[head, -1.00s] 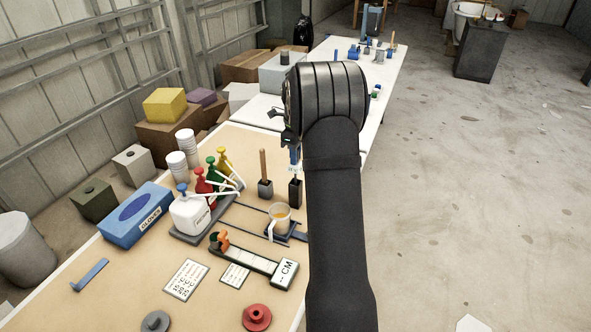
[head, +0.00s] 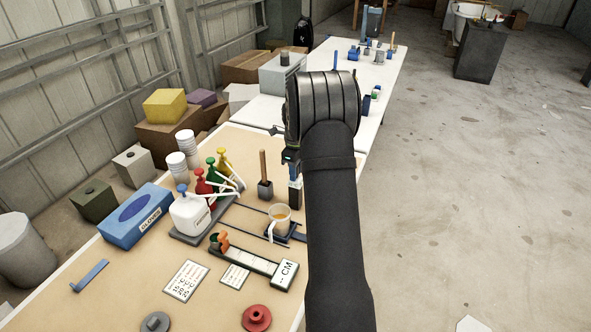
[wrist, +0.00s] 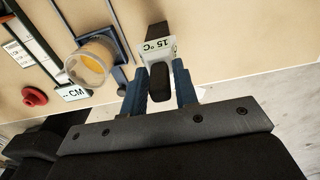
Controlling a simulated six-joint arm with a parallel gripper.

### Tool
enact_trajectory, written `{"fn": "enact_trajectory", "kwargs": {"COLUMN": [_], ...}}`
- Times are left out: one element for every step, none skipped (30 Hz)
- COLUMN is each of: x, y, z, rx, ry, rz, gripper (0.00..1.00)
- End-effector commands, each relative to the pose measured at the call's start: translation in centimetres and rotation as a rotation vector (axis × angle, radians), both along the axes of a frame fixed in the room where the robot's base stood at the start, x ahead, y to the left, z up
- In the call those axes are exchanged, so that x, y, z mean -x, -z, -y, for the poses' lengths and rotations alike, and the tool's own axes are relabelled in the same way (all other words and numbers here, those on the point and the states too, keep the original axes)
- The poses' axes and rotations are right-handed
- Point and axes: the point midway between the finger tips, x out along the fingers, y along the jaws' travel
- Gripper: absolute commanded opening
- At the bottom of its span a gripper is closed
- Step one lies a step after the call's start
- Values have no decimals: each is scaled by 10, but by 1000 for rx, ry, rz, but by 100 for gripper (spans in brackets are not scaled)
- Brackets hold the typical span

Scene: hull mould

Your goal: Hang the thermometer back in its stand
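The thermometer has a dark rounded grip (wrist: 160,84) and a pale display head reading 15 °C (wrist: 158,49). In the wrist view my gripper (wrist: 160,92) has its two blue fingers on either side of the grip, seemingly closed against it. The dark upright stand (wrist: 156,33) shows right behind the display; it is also in the head view (head: 295,199), just below my gripper (head: 292,168). The display overlaps the stand, and I cannot tell whether the thermometer rests on it. Its lower end is hidden. My arm covers part of this area in the head view.
A cup of amber liquid (head: 280,217) stands close in front of the stand. A dark block with a wooden handle (head: 265,188) is just to its left. Pump bottles (head: 190,212), a glove box (head: 137,216) and a CM gauge (head: 285,275) lie further left and nearer.

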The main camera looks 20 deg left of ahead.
Motion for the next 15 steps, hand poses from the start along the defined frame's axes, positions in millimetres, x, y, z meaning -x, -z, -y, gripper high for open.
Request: {"fn": "enact_trajectory", "kwargs": {"x": [0, 0, 0, 0, 0, 0, 0, 0, 0, 0, 0, 0, 0, 0, -1], "y": [0, 0, 0, 0, 0, 0, 0, 0, -1, -1, -2, -5, -8, -11, -17], "z": [0, 0, 0, 0, 0, 0, 0, 0, 0, 0, 0, 0, 0, 0, 0], "rx": [0, 0, 0, 0, 0, 0, 0, 0, 0, 0, 0, -1, -1, -1, -1], "ry": [0, 0, 0, 0, 0, 0, 0, 0, 0, 0, 0, 0, 0, 0, 0], "rz": [0, 0, 0, 0, 0, 0, 0, 0, 0, 0, 1, 1, 2, 2, 3], "gripper": [37, 39, 39, 39, 39, 39, 39, 39, 39, 39, 39, 39, 39, 39, 39]}}
